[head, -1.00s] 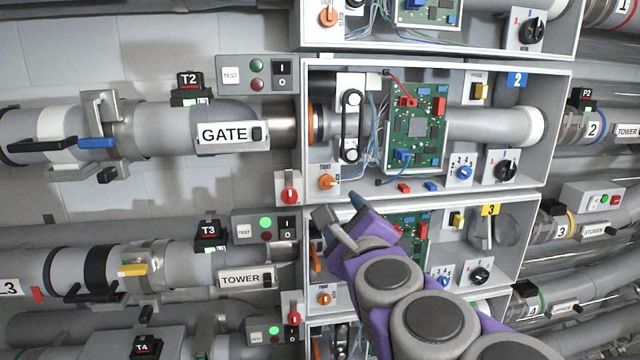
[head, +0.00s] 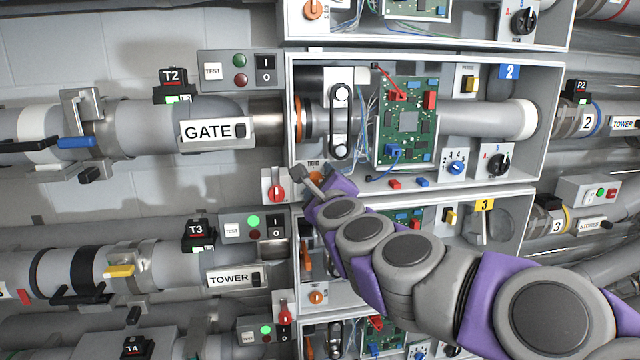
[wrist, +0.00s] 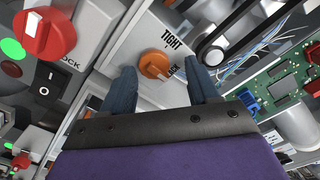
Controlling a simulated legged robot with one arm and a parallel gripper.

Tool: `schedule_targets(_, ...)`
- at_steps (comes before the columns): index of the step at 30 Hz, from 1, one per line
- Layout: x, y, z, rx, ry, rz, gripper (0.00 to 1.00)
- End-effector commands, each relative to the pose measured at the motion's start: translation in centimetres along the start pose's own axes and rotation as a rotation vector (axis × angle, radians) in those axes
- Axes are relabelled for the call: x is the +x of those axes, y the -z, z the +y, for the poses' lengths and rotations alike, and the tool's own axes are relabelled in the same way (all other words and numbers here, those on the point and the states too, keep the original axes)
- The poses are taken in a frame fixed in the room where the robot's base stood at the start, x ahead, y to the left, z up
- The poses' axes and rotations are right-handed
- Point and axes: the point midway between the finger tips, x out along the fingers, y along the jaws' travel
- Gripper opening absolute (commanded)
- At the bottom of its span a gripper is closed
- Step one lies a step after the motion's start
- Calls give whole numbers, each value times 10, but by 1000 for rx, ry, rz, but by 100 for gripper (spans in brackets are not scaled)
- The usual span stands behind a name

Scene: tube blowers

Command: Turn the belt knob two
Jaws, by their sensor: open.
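The belt knob of box two is an orange round knob (head: 316,176) at the lower left corner of the box marked 2 (head: 420,58). In the wrist view the orange knob (wrist: 154,65) sits on a white plate lettered TIGHT above it and a partly hidden word ending in "ACK" to its right. My gripper (head: 313,183) is in front of the knob in the head view and partly covers it. In the wrist view my gripper (wrist: 162,84) is open, with one dark blue finger on each side of the knob. Nothing is held; I cannot tell whether a finger touches the knob.
A red lock knob (head: 277,187) is just left of the box; it is large in the wrist view (wrist: 44,34). Box three (head: 525,215) is below.

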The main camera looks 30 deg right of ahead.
Motion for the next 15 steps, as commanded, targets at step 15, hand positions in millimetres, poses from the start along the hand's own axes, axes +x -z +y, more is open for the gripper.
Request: schedule_targets(15,4,-3,1,-2,-1,-4,49)
